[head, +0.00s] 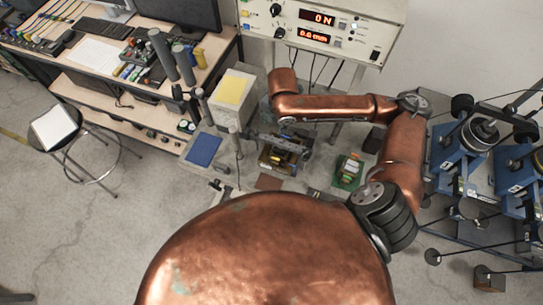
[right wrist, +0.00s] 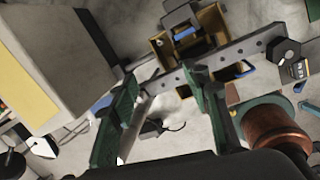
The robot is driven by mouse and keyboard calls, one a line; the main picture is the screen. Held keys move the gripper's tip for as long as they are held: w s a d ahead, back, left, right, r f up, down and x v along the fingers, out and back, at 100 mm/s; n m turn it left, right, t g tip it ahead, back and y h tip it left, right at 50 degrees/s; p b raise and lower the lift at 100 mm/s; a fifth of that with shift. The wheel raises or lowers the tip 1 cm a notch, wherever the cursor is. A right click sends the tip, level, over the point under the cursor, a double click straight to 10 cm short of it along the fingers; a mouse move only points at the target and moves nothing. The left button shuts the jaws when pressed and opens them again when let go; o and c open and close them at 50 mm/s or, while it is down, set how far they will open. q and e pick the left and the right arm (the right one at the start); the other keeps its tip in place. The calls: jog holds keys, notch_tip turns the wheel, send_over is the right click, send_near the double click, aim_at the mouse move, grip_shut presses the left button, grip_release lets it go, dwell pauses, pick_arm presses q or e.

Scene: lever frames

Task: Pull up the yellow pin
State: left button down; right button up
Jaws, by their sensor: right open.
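In the right wrist view, my right gripper (right wrist: 163,78) is open, its two green fingers apart with nothing seen held between them. A grey lever bar with holes (right wrist: 248,47) crosses just beyond the fingertips, near the right finger. A yellow-brown bracket (right wrist: 212,22) stands behind the bar; I cannot make out a separate yellow pin. In the head view the lever frame (head: 284,155), with yellow parts, stands on the bench below my right forearm, and the gripper is hard to make out there. My left gripper is not in view.
A grey box with a yellow top (head: 232,91) stands close left of the lever frame; it is also large in the right wrist view (right wrist: 55,60). A blue pad (head: 203,149) lies in front of it. A green-based device (head: 348,171) stands to the right. A control panel (head: 325,25) is behind.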

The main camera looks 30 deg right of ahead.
aim_at(276, 159)
jog(key=s+a+n, duration=0.1)
jog(key=s, duration=0.1)
jog(key=s+a+f+n+g, duration=0.1)
jog(key=s, duration=0.2)
jog(key=s+a+f+g, duration=0.1)
jog(key=s, duration=0.2)
jog(key=shift+a+f+n, duration=0.1)
jog(key=shift+f+n, duration=0.05)
jog(key=shift+n, duration=0.25)
notch_tip(276, 159, down, 6)
jog(key=shift+f+p, duration=0.1)
jog(key=shift+p, duration=0.25)
jog(key=shift+w+f, duration=0.1)
jog(key=shift+f, duration=0.5)
jog(key=shift+c, duration=0.4)
grip_shut()
